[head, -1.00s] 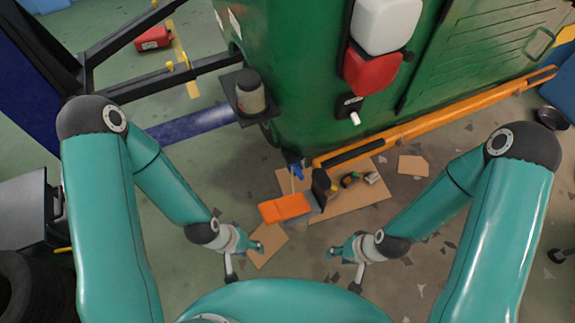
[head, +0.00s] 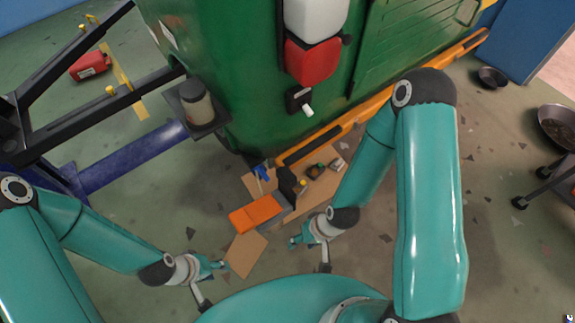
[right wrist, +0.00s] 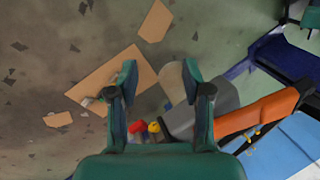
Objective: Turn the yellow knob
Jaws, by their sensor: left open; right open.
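A small yellow knob-like part (head: 303,183) shows beside the dark upright end of a low grey and orange unit (head: 258,213) in the head view. In the right wrist view a yellow knob (right wrist: 154,127) sits next to a red one (right wrist: 137,126), low between my fingers and partly hidden by the gripper body. My right gripper (head: 300,241) is open and empty, in front of the orange unit; its spread fingers show in the right wrist view (right wrist: 160,80). My left gripper (head: 217,265) is open and empty, left of the unit near a cardboard sheet.
The green vehicle (head: 230,80) with a red and white lamp (head: 312,60) stands behind. A blue and black lift arm (head: 135,155) holds a jar (head: 197,103) at left. Cardboard (head: 246,255) lies on the debris-strewn floor. An orange bar (head: 370,105) runs along the vehicle.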

